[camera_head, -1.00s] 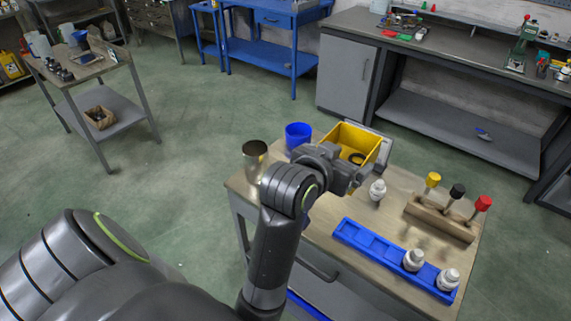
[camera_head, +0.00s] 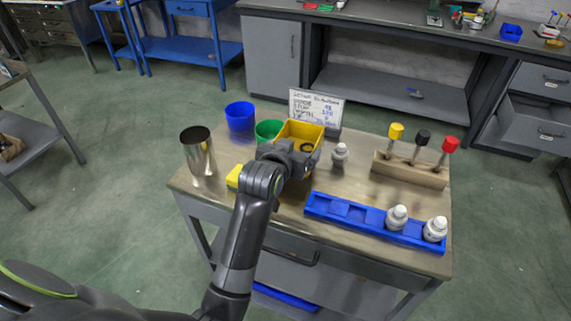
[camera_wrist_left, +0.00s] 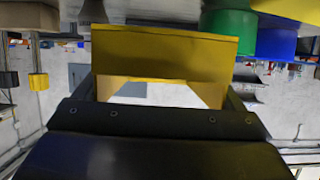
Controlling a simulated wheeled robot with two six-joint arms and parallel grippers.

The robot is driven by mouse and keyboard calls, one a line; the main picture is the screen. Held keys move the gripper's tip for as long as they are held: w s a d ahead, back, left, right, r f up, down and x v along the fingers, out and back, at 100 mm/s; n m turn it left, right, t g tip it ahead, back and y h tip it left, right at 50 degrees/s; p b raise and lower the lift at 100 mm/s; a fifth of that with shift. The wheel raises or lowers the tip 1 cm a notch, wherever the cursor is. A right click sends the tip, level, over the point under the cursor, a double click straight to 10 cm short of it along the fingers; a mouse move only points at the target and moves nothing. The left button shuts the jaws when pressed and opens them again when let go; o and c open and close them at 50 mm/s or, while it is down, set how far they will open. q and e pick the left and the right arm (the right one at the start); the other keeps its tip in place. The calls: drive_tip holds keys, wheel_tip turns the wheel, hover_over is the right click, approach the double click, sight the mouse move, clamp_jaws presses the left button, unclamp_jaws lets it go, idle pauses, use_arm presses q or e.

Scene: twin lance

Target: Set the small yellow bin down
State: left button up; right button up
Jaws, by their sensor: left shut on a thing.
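The small yellow bin (camera_head: 301,130) is at the back of the wooden-topped workbench (camera_head: 270,212), in front of a white sign with writing (camera_head: 316,107). A dark ring-like thing (camera_head: 307,147) shows inside it. My left gripper (camera_head: 291,157) is shut on the bin's near side. In the left wrist view, the yellow bin wall (camera_wrist_left: 165,50) fills the space ahead of the jaws. The bin looks roughly level. Its underside is hidden, so I cannot tell whether it touches the bench top. My right gripper is not in view.
A green cup (camera_head: 268,131), a blue cup (camera_head: 240,118) and a metal cup (camera_head: 198,152) stand left of the bin. A blue tray (camera_head: 348,211) and a wooden tool rack (camera_head: 410,171) lie further right. A yellow piece (camera_head: 234,177) is beside my wrist.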

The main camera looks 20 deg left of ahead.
use_arm(q)
drive_tip(key=shift+f, duration=2.4)
drive_tip(key=shift+f, duration=0.1)
